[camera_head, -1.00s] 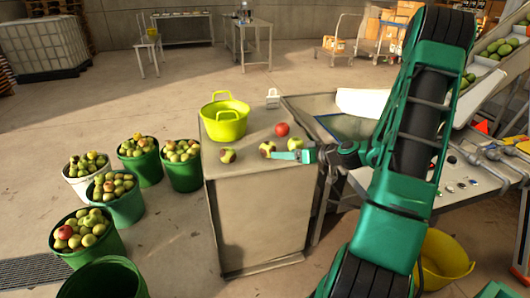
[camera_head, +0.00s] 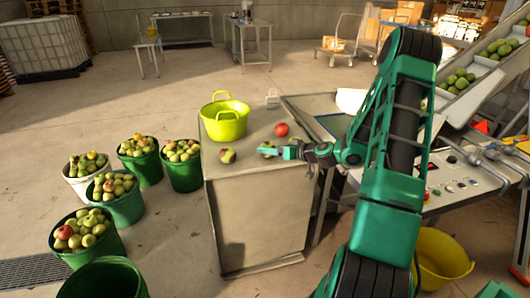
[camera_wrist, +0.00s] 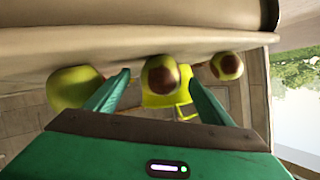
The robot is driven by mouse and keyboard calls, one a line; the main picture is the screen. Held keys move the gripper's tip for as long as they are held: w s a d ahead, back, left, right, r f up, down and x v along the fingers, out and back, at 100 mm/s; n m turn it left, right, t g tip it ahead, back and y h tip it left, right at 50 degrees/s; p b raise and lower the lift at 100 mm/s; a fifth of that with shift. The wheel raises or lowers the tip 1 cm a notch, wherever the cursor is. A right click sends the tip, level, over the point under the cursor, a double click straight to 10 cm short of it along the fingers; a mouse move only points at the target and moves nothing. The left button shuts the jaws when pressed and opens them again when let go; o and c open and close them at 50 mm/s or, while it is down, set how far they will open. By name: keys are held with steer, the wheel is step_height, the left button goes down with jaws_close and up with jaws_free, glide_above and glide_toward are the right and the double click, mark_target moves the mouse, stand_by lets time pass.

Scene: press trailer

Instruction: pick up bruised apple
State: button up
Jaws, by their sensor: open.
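In the head view an apple with a brown patch (camera_head: 227,156) sits near the front left of the cabinet top. A second apple (camera_head: 268,145) lies to its right, partly hidden by my gripper (camera_head: 270,151). A red apple (camera_head: 281,130) lies farther back. In the wrist view my gripper (camera_wrist: 157,95) is open and empty. An apple with a large brown bruise (camera_wrist: 160,76) shows in the gap between the fingers; I cannot tell whether they touch it. A yellow-green apple (camera_wrist: 72,88) is left of the fingers, and another brown-patched apple (camera_wrist: 228,66) is to the right.
A yellow-green two-handled tub (camera_head: 224,124) stands on the cabinet (camera_head: 245,177) behind the apples, with a small whitish object (camera_head: 272,100) at the back edge. Buckets full of apples (camera_head: 122,207) stand on the floor at left. A machine with a control panel (camera_head: 460,185) is at right.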

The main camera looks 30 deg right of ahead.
mark_target(271, 144)
steer(key=shift+x, duration=0.95)
steer(key=c, duration=1.2)
steer(key=shift+r, duration=0.1)
steer(key=shift+r, duration=0.45)
step_height(271, 144, up, 3)
steer(key=shift+r, duration=0.2)
steer(key=s+a+r, duration=0.2)
steer(key=a, duration=0.1)
steer(key=s+a+r, duration=0.2)
steer(key=s+a, duration=0.1)
steer(key=s+a+r, duration=0.2)
steer(key=a, duration=0.1)
steer(key=shift+s+a+r, duration=0.1)
steer(key=shift+s+r, duration=0.05)
steer(key=shift+r, duration=0.15)
